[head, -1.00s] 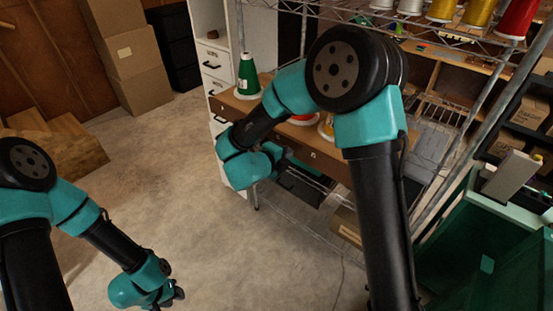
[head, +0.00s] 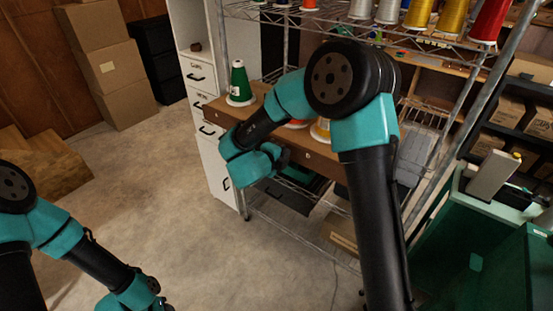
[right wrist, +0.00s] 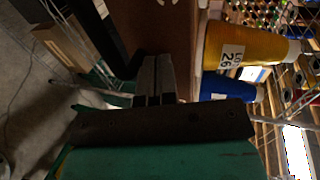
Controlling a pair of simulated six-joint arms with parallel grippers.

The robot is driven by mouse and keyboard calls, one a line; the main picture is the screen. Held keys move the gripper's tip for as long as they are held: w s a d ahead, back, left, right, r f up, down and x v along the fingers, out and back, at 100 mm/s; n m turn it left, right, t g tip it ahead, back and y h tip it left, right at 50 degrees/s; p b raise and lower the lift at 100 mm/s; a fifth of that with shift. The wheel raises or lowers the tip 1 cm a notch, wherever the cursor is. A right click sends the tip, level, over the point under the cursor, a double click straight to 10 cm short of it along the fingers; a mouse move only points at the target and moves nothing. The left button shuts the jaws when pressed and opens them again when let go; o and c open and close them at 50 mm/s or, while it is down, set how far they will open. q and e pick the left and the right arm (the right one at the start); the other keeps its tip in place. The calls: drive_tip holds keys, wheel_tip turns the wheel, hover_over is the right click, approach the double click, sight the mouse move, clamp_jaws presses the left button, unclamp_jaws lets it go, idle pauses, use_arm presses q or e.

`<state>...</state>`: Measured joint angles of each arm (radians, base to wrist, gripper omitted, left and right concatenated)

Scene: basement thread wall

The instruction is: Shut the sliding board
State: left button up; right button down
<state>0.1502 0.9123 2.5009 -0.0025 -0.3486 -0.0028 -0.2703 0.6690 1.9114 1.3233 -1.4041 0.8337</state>
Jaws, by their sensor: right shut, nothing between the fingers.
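The sliding board (head: 222,112) is a brown wooden board at the wire shelf, sticking out at the front with thread cones on it. A green cone (head: 239,82) stands at its left end. My right gripper (right wrist: 153,65) is shut and empty, its tips close to the board's brown front face (right wrist: 172,35) in the right wrist view; I cannot tell whether they touch. In the head view the right arm hides the right gripper's fingers and part of the board. My left gripper (head: 156,298) is low at the bottom edge, partly cut off, away from the board.
A yellow cone (right wrist: 240,48) and a blue cone (right wrist: 216,88) stand on the board. A white drawer cabinet (head: 212,155) is left of the shelf. More spools (head: 420,14) fill the upper shelf. A green bin (head: 450,245) stands at right.

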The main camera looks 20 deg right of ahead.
sight(311, 127)
drive_tip(key=w+d, duration=0.3)
drive_tip(key=d, duration=0.1)
drive_tip(key=w+d, duration=0.3)
drive_tip(key=d, duration=0.2)
drive_tip(key=w+d, duration=0.3)
drive_tip(key=d, duration=0.2)
drive_tip(key=shift+w, duration=0.25)
drive_tip(key=shift+w+d, duration=0.1)
drive_tip(key=shift+d, duration=0.05)
drive_tip(key=shift+d+r, duration=0.1)
drive_tip(key=shift+s+a, duration=0.25)
drive_tip(key=shift+a, duration=0.3)
drive_tip(key=v, duration=0.8)
drive_tip(key=f+v, duration=0.1)
drive_tip(key=v, duration=0.4)
drive_tip(key=shift+s+a+r, duration=0.1)
drive_tip(key=shift+s+a, duration=0.05)
drive_tip(key=shift+a, duration=0.05)
